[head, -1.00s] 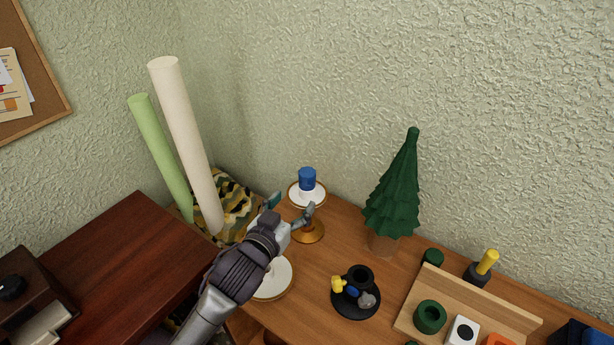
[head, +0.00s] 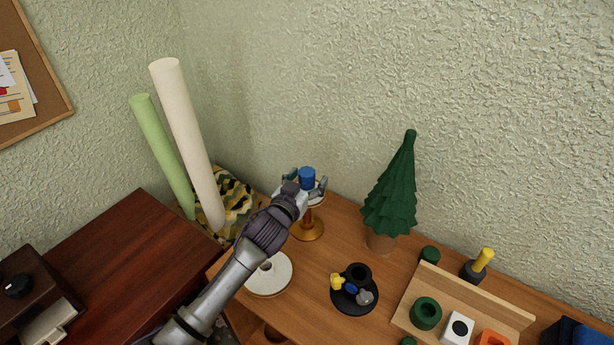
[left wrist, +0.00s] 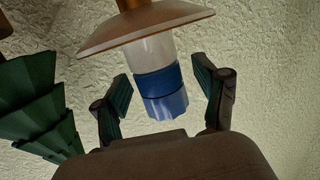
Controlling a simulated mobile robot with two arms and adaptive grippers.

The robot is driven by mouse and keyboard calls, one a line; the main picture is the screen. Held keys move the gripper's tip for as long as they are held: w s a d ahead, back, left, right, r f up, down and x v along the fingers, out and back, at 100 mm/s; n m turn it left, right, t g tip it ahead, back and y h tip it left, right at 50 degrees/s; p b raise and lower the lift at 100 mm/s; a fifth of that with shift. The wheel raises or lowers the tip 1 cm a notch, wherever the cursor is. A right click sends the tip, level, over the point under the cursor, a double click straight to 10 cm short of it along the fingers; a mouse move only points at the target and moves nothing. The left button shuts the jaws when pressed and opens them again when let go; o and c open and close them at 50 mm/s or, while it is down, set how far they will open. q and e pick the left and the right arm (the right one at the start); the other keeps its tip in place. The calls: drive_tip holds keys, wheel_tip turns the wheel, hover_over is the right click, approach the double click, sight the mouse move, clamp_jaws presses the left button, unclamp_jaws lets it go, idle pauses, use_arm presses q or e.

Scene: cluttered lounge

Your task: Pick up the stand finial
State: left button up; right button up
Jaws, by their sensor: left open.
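The stand finial (head: 307,174), a blue-topped piece with a white lower part, stands upright on the small plate of a gold-footed stand (head: 308,231). In the left wrist view the picture is upside down: the finial (left wrist: 164,88) hangs below the plate (left wrist: 145,27), with its blue end toward my palm. My left gripper (head: 306,182) is open, with one finger on each side of the finial. Gaps show between both fingers and the finial in the wrist view. The gripper partly hides the plate in the head view. My right gripper is not in view.
A green tree (head: 394,190) stands right of the stand. A white disc (head: 270,277) lies under my left forearm. A black holder (head: 355,296) with small pieces and a wooden rack (head: 475,299) are right. Tall rolls (head: 187,142) stand left; the textured wall is behind.

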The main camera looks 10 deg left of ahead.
use_arm(q)
drive_tip(key=c, duration=1.1)
drive_tip(key=shift+c, duration=0.8)
drive_tip(key=shift+r, duration=0.1)
